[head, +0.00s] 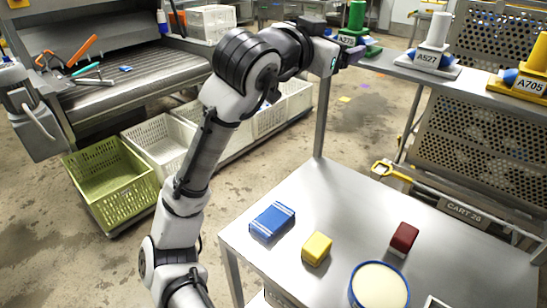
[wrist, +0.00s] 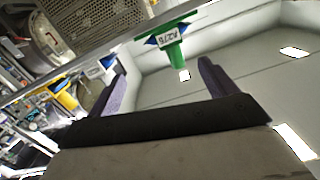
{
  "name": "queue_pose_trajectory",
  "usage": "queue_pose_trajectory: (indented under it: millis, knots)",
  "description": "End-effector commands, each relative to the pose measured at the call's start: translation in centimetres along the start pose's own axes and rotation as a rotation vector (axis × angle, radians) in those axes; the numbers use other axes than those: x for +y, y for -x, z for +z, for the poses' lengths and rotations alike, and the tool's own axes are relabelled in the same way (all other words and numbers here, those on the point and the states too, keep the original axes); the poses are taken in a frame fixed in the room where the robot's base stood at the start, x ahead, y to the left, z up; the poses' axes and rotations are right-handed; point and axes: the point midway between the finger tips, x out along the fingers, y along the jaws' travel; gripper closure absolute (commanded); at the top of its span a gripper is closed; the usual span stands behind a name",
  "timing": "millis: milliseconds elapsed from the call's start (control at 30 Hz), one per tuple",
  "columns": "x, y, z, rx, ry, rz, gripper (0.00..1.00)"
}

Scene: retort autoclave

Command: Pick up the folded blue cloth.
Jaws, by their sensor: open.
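The folded blue cloth (head: 272,221), blue with pale stripes, lies flat at the left side of the steel table (head: 340,190) in the head view. My gripper (head: 353,54) is raised well above and beyond the table, far from the cloth, near the shelf at the back. In the wrist view my gripper (wrist: 163,78) shows two purple fingers spread apart with nothing between them. The cloth is not seen in the wrist view.
A yellow sponge-like block (head: 317,248), a dark red block (head: 404,238) and a blue-rimmed round container (head: 379,288) share the table. Tagged stands in green (head: 357,18), white (head: 434,42) and yellow (head: 534,70) are on the shelf. Crates (head: 110,180) stand left.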

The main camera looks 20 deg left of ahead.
Motion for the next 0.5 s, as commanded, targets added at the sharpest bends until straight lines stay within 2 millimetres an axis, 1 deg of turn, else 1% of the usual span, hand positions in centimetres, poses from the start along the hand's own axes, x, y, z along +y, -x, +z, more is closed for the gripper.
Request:
queue_pose_trajectory:
  millis: [33, 67, 100, 167, 200, 267, 300, 400, 500]
  knots:
    - [0.7, -1.2, 4.4, -0.211, -0.006, 0.036, 0.15]
    - [1.1, -1.5, 7.1, -0.342, -0.001, 0.059, 0.15]
    - [1.4, -1.4, 10.5, -0.510, 0.005, 0.082, 0.15]
    - [1.4, -0.2, 15.2, -0.748, 0.018, 0.107, 0.15]
    - [1.2, 1.1, 17.8, -0.893, 0.032, 0.116, 0.15]
    - [0.7, 3.2, 20.9, -1.081, 0.052, 0.124, 0.15]
    - [0.4, 4.7, 22.4, -1.187, 0.067, 0.128, 0.15]
    - [-0.2, 7.7, 24.7, -1.379, 0.100, 0.133, 0.15]
    - [-0.6, 9.3, 25.9, -1.476, 0.119, 0.137, 0.15]
